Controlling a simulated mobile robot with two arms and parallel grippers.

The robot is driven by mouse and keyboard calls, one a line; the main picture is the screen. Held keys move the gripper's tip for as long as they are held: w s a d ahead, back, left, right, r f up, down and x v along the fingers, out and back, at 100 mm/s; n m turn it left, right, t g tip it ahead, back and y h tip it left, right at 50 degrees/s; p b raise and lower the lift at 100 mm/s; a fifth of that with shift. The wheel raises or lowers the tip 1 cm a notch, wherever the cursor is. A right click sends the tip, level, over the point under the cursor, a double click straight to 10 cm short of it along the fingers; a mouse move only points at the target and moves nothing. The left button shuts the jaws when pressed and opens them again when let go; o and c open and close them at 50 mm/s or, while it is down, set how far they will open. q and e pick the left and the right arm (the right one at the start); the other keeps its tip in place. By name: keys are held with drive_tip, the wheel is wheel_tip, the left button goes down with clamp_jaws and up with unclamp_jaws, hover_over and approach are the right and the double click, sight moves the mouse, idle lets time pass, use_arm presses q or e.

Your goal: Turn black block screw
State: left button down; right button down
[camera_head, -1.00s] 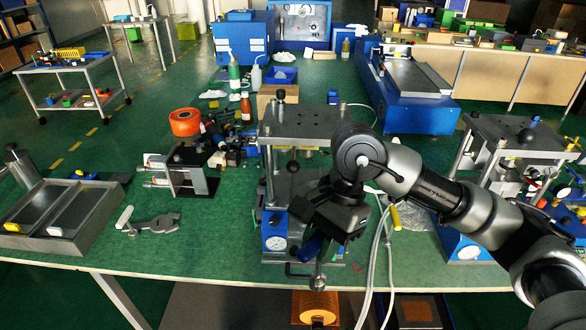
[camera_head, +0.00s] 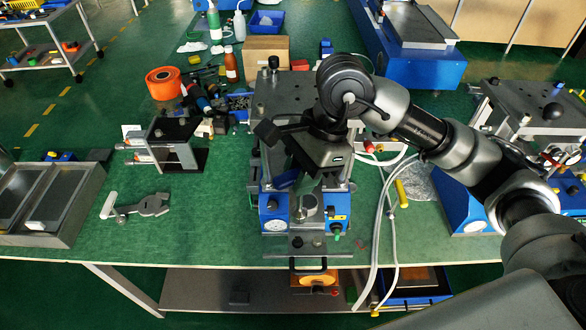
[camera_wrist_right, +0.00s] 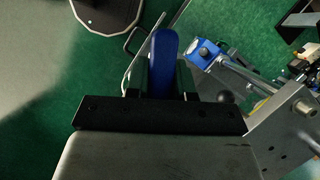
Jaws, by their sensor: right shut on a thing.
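My right gripper (camera_head: 312,180) is in front of the middle press (camera_head: 292,105), low over its front side. In the wrist view, my right gripper (camera_wrist_right: 162,80) is shut on a blue handle (camera_wrist_right: 163,60), with dark fingers on both sides. The blue handle shows partly in the head view (camera_head: 286,180). A silver round piece (camera_head: 308,206) is just below the gripper; whether it belongs to the held thing is unclear. A silver plate (camera_head: 293,250) with small dark knobs sticks out at the press's front. I cannot tell which part is the black block screw. My left gripper is not in view.
A grey clamp tool (camera_head: 135,207) lies on the green bench at left, beside a grey tray (camera_head: 72,222). An orange roll (camera_head: 164,82) and a cardboard box (camera_head: 265,55) stand behind. White hoses (camera_head: 381,230) hang right of the press. Another press (camera_head: 545,105) stands right.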

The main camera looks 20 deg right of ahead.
sight(299, 205)
wheel_tip(299, 205, down, 3)
drive_tip(key=shift+w+r, duration=0.1)
drive_tip(key=shift+r, duration=0.1)
drive_tip(key=shift+w+f, duration=0.2)
drive_tip(key=shift+f, duration=0.1)
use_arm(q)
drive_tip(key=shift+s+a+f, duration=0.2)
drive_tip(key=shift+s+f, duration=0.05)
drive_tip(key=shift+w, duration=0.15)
use_arm(e)
drive_tip(key=shift+s, duration=0.1)
use_arm(q)
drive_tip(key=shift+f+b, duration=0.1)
drive_tip(key=shift+b, duration=0.25)
